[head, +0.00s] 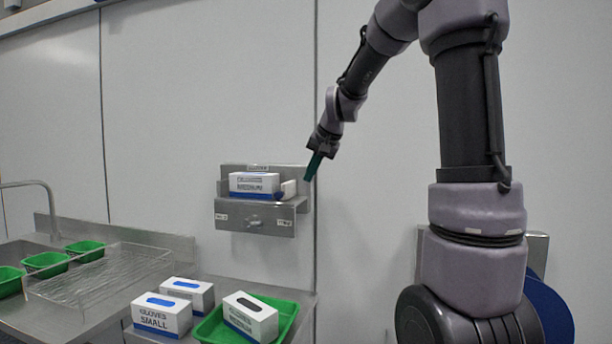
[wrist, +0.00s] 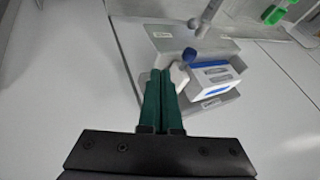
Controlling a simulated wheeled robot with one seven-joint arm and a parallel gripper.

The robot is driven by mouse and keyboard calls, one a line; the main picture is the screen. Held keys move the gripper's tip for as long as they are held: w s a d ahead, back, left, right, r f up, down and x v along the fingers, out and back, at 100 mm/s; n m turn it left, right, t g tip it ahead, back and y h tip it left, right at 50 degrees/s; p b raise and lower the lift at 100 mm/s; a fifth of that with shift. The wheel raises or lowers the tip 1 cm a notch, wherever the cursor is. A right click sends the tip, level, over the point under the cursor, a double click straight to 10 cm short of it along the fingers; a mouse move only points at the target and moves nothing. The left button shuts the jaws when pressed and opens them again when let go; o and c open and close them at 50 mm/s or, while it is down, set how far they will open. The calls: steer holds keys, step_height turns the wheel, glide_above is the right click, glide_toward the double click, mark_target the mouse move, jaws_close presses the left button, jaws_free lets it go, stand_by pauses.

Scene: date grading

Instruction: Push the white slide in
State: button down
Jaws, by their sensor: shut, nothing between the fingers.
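The white slide (head: 289,187) is a small pale piece at the right end of the steel wall holder (head: 255,215), beside a white and blue glove box (head: 254,183). A blue knob (head: 278,196) sits at its front. In the wrist view the white slide (wrist: 179,76) shows just right of my fingertips, with the blue knob (wrist: 189,55) beyond it. My gripper (head: 308,178) is shut and empty, its green fingers pointing down at the holder's right end. In the wrist view my gripper (wrist: 161,72) partly hides the slide's near side; I cannot tell whether they touch.
Below, a steel counter holds glove boxes (head: 161,315), one of them tilted in a green tray (head: 290,308). A clear tray (head: 60,290) and small green bins (head: 46,262) are at left. The wall right of the holder is clear.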

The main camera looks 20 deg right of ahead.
mark_target(287, 191)
steer(key=w+a+f, duration=0.4)
steer(key=w+f, duration=0.1)
steer(key=w, duration=0.1)
steer(key=shift+w+a+f, duration=0.15)
steer(key=shift+a+f, duration=0.25)
steer(key=w+a, duration=0.2)
steer(key=a, duration=0.1)
steer(key=w+a, duration=0.1)
steer(key=shift+a, duration=0.35)
